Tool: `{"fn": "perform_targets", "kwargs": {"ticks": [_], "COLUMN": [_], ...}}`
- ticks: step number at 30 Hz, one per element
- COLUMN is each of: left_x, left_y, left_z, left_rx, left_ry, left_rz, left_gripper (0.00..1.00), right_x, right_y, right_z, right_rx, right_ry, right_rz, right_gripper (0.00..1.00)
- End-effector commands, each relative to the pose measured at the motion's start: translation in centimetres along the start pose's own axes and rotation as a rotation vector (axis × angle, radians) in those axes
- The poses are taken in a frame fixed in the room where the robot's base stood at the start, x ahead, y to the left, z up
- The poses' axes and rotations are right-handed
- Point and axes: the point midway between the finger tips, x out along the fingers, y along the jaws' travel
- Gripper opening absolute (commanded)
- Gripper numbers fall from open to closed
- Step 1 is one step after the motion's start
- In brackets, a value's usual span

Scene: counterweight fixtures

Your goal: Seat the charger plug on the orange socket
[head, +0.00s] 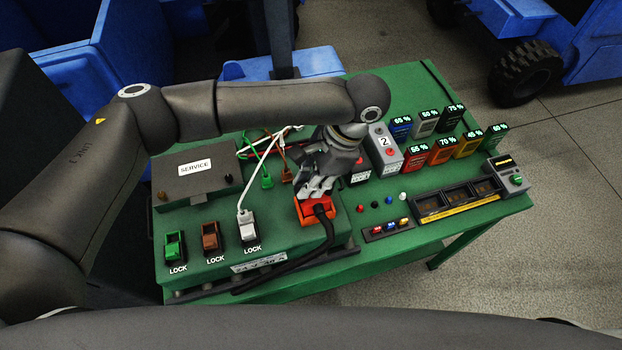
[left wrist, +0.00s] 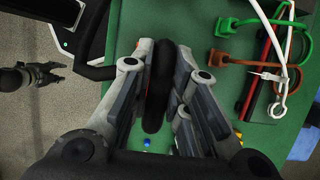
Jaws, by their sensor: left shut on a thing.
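The orange socket (head: 305,215) sits at the right end of the row on the green bench unit. A thick black cable (head: 318,248) bends from the plug over the front edge. In the left wrist view the plug (left wrist: 158,90) stands between the fingers, with a sliver of orange beside it. The fingers hide the contact, so I cannot tell whether the plug is in the socket or just above it. My right gripper (left wrist: 40,75) appears small, open and empty, over the floor.
Green (head: 174,245), brown (head: 211,237) and white (head: 249,229) sockets with LOCK labels stand left of the orange one. A grey SERVICE box (head: 197,183) and loose leads lie behind. Battery blocks (head: 415,157) with percent displays and a black tray (head: 458,203) fill the right side.

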Motion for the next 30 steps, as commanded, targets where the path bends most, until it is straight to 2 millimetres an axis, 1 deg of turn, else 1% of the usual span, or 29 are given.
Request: {"fn": "perform_targets", "kwargs": {"ticks": [15, 30], "left_x": [-0.17, -0.02], "left_y": [-0.01, -0.02], "left_z": [0.02, -0.04], "left_rx": [0.000, 0.000], "left_ry": [0.001, 0.000], "left_rz": [0.000, 0.000], "left_gripper": [0.00, 0.00], "right_x": [-0.94, -0.95], "right_y": [0.14, 0.13], "right_z": [-0.08, -0.09], "right_rx": [-0.001, 0.000], "right_ry": [0.000, 0.000], "right_rz": [0.001, 0.001], "right_gripper": [0.40, 0.40]}}
